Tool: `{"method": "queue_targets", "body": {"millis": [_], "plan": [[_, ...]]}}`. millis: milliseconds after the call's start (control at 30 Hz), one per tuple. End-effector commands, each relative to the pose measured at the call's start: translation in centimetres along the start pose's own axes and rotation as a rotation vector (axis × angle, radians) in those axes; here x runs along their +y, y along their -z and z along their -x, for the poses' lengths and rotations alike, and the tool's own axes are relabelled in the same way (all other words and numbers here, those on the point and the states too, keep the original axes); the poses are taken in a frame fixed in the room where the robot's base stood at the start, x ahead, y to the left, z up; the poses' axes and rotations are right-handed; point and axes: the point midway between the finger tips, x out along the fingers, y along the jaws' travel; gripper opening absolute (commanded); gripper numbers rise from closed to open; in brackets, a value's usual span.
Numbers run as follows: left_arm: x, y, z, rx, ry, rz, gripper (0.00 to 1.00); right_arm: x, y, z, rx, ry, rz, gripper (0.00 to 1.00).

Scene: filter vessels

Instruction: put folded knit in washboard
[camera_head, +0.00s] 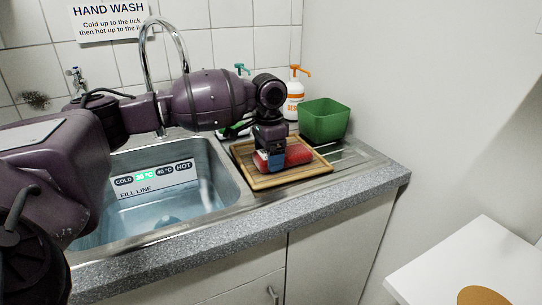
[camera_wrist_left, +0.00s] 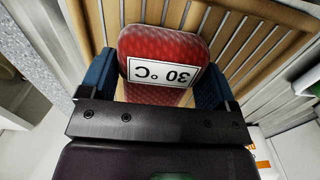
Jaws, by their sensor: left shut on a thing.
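The folded knit is a red, rounded, textured bundle (camera_head: 297,154) with a white "30 °C" label, which shows large in the left wrist view (camera_wrist_left: 165,50). My left gripper (camera_head: 269,160) reaches down over it and is shut on it, with the blue finger pads on either side in the left wrist view (camera_wrist_left: 155,78). The washboard is a framed wooden board with slats (camera_head: 262,183), beside the sink; it also shows in the left wrist view (camera_wrist_left: 237,50). The knit is over the board, inside its frame; I cannot tell if it rests fully on the slats. My right gripper is not in view.
The metal sink (camera_head: 215,160) with water and a temperature panel (camera_head: 155,180) lies left of the board. A green tub (camera_head: 324,121) and a white bottle with an orange pump (camera_head: 293,100) stand behind the board. A tall curved tap (camera_head: 146,60) rises behind the sink.

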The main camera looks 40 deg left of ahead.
Motion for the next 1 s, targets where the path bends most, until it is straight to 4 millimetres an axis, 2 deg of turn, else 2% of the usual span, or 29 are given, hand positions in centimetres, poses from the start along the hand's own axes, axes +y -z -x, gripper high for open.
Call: {"method": "queue_targets", "body": {"millis": [333,367,467,767,1000], "plan": [[0.0,0.0,0.0,0.002,0.001,0.0,0.54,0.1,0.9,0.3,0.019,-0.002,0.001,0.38],[0.0,0.0,0.0,0.002,0.002,0.0,0.85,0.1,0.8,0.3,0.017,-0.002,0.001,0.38],[0.0,0.0,-0.1,0.001,0.001,0.0,1.0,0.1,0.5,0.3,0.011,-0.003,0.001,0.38],[0.0,0.0,0.1,0.001,0.002,0.0,1.0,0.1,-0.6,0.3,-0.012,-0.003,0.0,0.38],[0.1,0.0,4.1,0.012,0.005,0.0,1.0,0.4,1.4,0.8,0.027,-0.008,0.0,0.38]]}}
